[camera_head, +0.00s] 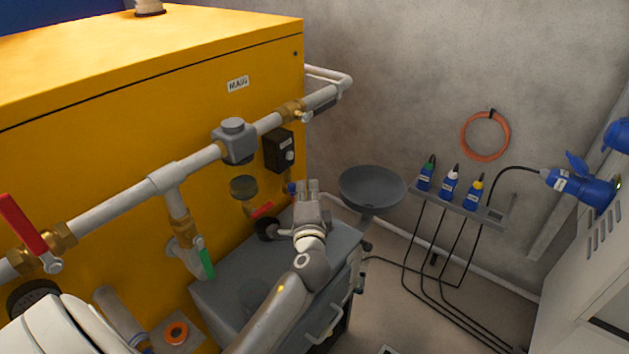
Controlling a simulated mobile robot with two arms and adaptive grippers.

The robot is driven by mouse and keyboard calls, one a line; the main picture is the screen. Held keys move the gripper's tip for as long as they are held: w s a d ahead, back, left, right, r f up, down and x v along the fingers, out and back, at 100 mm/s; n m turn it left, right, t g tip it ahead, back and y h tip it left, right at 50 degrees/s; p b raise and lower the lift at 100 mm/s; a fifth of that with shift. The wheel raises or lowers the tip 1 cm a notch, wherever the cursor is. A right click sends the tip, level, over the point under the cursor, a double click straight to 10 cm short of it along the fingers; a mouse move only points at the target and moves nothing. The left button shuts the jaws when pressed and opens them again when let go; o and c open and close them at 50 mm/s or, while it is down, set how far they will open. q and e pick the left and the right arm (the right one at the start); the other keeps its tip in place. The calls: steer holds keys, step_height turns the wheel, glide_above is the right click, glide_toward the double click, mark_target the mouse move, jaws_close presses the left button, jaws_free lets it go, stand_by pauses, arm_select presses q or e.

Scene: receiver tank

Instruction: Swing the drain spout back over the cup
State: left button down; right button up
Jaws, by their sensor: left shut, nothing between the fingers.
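My left gripper (313,184) is shut and empty, reaching up above the grey cabinet top. Close to its left are a small red lever (262,210) and a dark round part (267,229) low on the yellow tank's front. A blue-tipped fitting (292,188) sits beside the fingertips. I cannot tell which of these parts is the drain spout, as the gripper hides some of this area. A dark grey round bowl (372,184), which may be the cup, stands right of the gripper, apart from it. My right gripper is not in view.
The yellow tank (110,160) carries a white pipe (205,158) with red (22,224) and green (206,263) valve levers. The grey cabinet (225,295) lies under my arm. A white cabinet (585,265) stands at right.

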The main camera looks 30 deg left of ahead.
mark_target(294, 188)
arm_select(q)
steer(key=s+h+p, duration=0.1)
steer(key=s+a+m+t+p, duration=0.1)
steer(key=shift+s+a+h, duration=0.3)
steer(key=shift+s+h, duration=0.1)
steer(key=shift+s+a, duration=0.15)
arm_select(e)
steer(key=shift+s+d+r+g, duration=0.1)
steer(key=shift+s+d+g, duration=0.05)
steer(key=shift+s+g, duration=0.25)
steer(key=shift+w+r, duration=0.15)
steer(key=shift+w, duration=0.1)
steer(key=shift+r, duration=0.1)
